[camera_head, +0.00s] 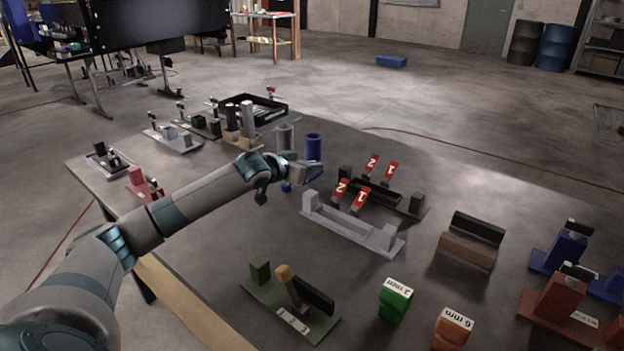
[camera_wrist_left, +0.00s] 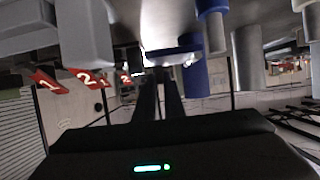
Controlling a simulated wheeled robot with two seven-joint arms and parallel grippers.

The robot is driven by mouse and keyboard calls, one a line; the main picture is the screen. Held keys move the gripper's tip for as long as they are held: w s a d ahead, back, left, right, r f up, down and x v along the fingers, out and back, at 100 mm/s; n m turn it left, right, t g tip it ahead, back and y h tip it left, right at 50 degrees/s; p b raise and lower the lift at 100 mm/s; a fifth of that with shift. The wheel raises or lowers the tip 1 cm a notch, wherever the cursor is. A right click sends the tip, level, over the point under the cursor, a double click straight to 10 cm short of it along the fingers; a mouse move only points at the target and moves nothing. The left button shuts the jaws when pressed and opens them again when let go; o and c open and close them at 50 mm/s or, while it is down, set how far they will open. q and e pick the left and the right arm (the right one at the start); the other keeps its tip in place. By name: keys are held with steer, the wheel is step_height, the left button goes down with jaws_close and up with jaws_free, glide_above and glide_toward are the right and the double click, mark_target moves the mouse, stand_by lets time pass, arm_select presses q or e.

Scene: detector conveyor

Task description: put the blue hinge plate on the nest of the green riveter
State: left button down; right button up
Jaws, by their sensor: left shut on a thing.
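My left gripper (camera_head: 308,171) is over the middle of the dark table, just in front of a blue cylinder. It is shut on a small blue piece, which I take to be the blue hinge plate (camera_head: 287,186); the gripper hides most of it. In the left wrist view the blue piece (camera_wrist_left: 172,52) shows at the fingertips, seen nearly edge-on. An olive-green device with a black lever and tan knob, which looks like the green riveter (camera_head: 265,291), stands at the front of the table. Its nest is not clearly distinguishable. My right gripper does not show.
A blue cylinder (camera_head: 313,147) and a grey cylinder (camera_head: 285,138) stand close behind the gripper. A grey fixture (camera_head: 350,232) and red numbered tags (camera_head: 361,200) are to its right. Green (camera_head: 395,300) and orange (camera_head: 453,328) blocks stand front right. Bare table lies between gripper and riveter.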

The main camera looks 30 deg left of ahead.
mark_target(312, 176)
arm_select(q)
step_height(312, 176, up, 5)
steer(key=shift+f, duration=0.1)
stand_by(1.0)
